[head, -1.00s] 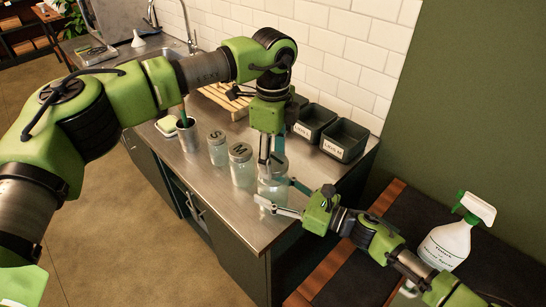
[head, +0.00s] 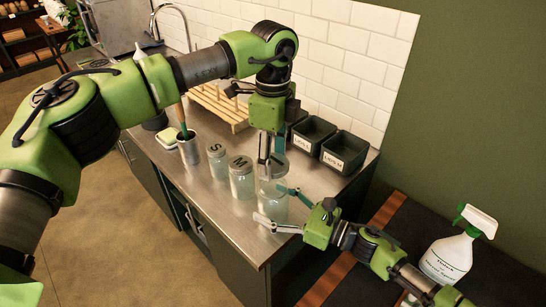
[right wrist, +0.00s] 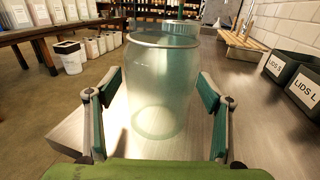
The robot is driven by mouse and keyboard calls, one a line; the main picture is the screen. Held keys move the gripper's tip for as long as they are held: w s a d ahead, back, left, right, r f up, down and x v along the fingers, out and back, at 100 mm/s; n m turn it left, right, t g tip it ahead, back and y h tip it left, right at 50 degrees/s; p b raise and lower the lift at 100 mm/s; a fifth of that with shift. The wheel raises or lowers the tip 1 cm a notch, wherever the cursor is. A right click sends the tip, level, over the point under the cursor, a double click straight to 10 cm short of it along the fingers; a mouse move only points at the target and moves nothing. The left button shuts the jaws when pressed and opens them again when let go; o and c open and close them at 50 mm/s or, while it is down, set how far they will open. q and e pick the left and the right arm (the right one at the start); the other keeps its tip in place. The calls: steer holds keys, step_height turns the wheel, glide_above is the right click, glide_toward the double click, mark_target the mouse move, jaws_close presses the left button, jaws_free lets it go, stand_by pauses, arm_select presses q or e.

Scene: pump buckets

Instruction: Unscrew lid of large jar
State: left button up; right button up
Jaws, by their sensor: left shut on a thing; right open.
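The large clear jar (head: 271,207) stands on the metal counter at the end of a row of jars. In the right wrist view the jar (right wrist: 163,85) shows an open rim with no lid on it. My left gripper (head: 272,160) points down above the jar and is shut on the grey lid (head: 279,166), which its fingers partly hide. My right gripper (head: 268,203) is open, low beside the jar, with a finger on either side. In the right wrist view the fingers of my right gripper (right wrist: 158,88) look apart from the glass.
The medium jar (head: 241,179) and small jar (head: 217,161) stand left of the large one, lids on. Dark lid bins (head: 343,155) are against the tiled wall. A metal cup (head: 188,150) and wooden rack (head: 219,106) stand further back. A spray bottle (head: 446,258) is at right.

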steer(key=v, duration=1.1)
steer(key=shift+s+d, duration=0.2)
steer(key=shift+d, duration=0.15)
